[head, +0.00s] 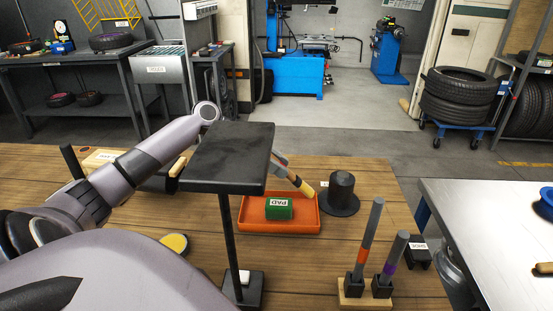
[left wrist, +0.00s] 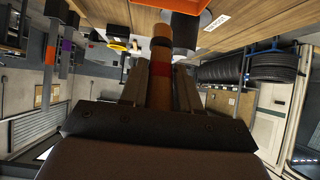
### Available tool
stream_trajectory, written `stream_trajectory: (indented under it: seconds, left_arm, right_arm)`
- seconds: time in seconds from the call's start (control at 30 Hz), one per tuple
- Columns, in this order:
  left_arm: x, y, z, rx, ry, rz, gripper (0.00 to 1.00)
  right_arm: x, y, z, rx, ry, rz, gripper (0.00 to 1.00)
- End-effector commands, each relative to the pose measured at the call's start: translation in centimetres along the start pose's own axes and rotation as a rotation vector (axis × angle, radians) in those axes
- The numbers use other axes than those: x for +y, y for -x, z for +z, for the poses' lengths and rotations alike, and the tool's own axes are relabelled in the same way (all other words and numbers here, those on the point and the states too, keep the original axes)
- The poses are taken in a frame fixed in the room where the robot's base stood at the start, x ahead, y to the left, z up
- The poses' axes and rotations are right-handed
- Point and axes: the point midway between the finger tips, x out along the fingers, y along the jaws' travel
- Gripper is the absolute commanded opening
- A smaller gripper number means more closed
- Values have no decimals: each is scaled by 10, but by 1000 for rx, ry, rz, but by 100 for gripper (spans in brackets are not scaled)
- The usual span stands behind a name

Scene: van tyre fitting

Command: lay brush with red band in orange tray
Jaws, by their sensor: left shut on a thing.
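My left gripper (head: 279,163) is partly hidden behind a black stand's top. It is shut on a brush (head: 302,186), whose pale yellow end slants down to the right over the back right part of the orange tray. In the left wrist view the brush's red band (left wrist: 160,70) shows between the fingers (left wrist: 160,92). The orange tray (head: 250,225) lies on the wooden table with a green block marked PAD (head: 278,208) in it. The tray's edge also shows at the top of the left wrist view (left wrist: 180,4). My right gripper is not in view.
A black stand (head: 228,158) rises in front of the tray's left side. A black hat-shaped object (head: 341,195) stands right of the tray. A wooden holder (head: 352,296) bears an orange-banded brush (head: 366,235) and a purple-banded brush (head: 395,256). A yellow-topped object (head: 175,243) lies left.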

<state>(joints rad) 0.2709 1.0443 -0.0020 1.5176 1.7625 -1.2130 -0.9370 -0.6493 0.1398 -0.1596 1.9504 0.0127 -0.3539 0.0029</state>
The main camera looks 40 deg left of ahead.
Motion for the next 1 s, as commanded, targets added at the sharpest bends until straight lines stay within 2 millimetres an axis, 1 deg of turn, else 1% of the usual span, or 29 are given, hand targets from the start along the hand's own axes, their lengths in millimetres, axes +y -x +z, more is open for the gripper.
stream_trajectory:
  seconds: [0.03,0.1,0.43,0.6,0.87,0.9,0.97,1.0]
  left_arm:
    - [0,-6,8,0,0,0,0]
    - [0,-10,14,0,0,0,0]
    - [0,-28,38,2,1,1,0]
    - [0,-32,43,0,-1,1,0]
    - [0,-32,43,0,-1,1,0]
    - [0,-32,43,0,-1,1,38]
    - [0,-32,43,0,-1,1,57]
    - [0,-32,43,0,-1,1,61]
  right_arm:
    - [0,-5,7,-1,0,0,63]
    - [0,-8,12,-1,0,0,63]
    - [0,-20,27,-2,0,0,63]
    - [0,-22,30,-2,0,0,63]
    - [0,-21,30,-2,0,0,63]
    - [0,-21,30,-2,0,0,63]
    - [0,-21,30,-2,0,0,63]
    - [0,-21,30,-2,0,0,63]
